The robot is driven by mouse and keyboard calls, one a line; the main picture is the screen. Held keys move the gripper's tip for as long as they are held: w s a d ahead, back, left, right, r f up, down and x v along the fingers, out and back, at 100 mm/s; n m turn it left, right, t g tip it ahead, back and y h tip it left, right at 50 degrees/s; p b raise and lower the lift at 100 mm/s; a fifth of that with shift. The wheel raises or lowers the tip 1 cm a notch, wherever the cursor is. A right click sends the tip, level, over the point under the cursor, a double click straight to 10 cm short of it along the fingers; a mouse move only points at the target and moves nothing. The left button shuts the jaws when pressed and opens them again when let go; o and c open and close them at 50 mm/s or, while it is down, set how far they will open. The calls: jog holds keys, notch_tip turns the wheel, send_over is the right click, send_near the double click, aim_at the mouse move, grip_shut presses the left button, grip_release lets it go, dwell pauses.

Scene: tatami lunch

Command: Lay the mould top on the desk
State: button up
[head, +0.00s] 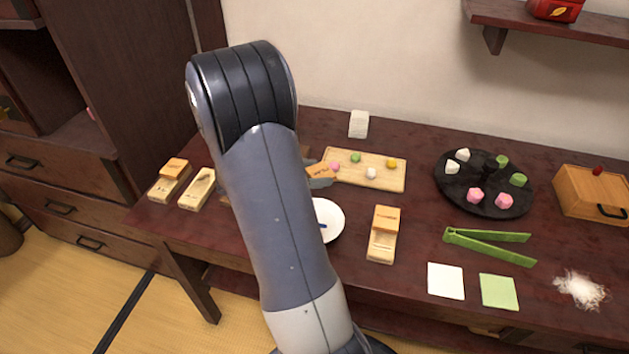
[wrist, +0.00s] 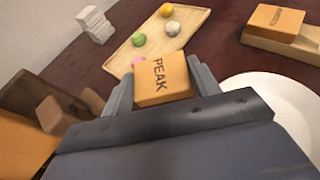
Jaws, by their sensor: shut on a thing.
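My gripper (wrist: 163,84) is shut on the mould top (wrist: 162,80), a small orange-brown wooden block with "PEAK" on its face. The block sits between the two fingers in the wrist view. In the head view the mould top (head: 321,171) shows just right of my arm, in front of the wooden board's left end. It appears held above the desk (head: 420,160), but the gap below it is hidden. My arm covers much of the desk around it.
A wooden board (head: 390,183) with small coloured balls lies behind. A white plate (head: 334,223) is in front, partly hidden. A mould with its block (head: 383,236) stands to the right; other moulds (head: 197,190) stand left. Green tongs (head: 490,245) and a dark round tray (head: 508,205) lie farther right.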

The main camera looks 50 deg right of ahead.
aim_at(315, 193)
jog(key=shift+f, duration=1.15)
jog(key=shift+f+b, duration=0.55)
jog(key=shift+f, duration=0.1)
jog(key=o, duration=0.9)
jog(key=shift+s+a+f, duration=0.1)
jog(key=shift+f, duration=0.05)
jog(key=shift+o, duration=0.2)
jog(key=shift+r, duration=0.25)
jog(key=v, duration=0.4)
jog(key=p+v, duration=0.1)
jog(key=v, duration=0.3)
jog(key=r+p+v, duration=0.1)
jog(key=v, duration=0.3)
